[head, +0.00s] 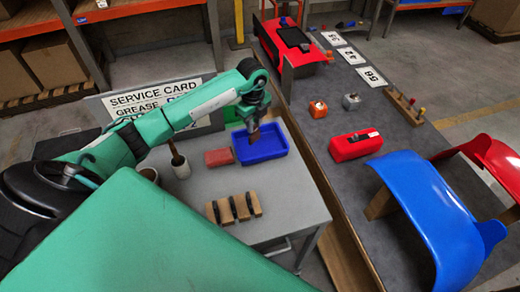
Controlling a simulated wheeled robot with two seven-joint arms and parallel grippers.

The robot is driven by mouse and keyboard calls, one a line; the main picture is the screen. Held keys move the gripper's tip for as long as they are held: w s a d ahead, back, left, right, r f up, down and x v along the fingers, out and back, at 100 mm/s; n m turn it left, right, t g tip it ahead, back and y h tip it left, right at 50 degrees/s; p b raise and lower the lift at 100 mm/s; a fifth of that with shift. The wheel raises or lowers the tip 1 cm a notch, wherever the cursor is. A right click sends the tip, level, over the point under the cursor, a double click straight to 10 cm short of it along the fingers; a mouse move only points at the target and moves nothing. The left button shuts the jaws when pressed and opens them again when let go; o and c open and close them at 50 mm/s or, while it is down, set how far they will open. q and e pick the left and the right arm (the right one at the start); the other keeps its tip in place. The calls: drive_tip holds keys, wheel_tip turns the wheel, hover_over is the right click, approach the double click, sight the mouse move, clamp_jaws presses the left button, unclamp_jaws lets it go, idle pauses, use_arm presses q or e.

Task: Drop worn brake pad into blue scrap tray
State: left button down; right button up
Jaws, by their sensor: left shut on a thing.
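The blue scrap tray (268,156) sits on the grey table (290,200), near its right edge. My left gripper (252,124) points down over the back left part of the tray. It is shut on a small brownish piece, which looks like the worn brake pad (254,136). The piece hangs above the tray floor; whether it touches the tray is hard to tell. The gripper partly hides the tray's back wall. My right gripper is not in view.
A reddish block (218,157) lies just left of the tray. A wooden holder (240,206) with dark pieces is in front. A service card sign (150,98) stands behind. A bench (330,110) adjoins on the right.

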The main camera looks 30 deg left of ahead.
use_arm(q)
wheel_tip(320, 180, down, 2)
drive_tip(key=shift+f+b, duration=0.15)
drive_tip(key=shift+b, duration=0.35)
drive_tip(key=c, duration=1.1)
unclamp_jaws()
drive_tip(key=shift+c, duration=0.2)
drive_tip(key=shift+r, duration=0.3)
wheel_tip(320, 180, up, 13)
drive_tip(key=b, duration=0.3)
drive_tip(key=shift+r, duration=0.15)
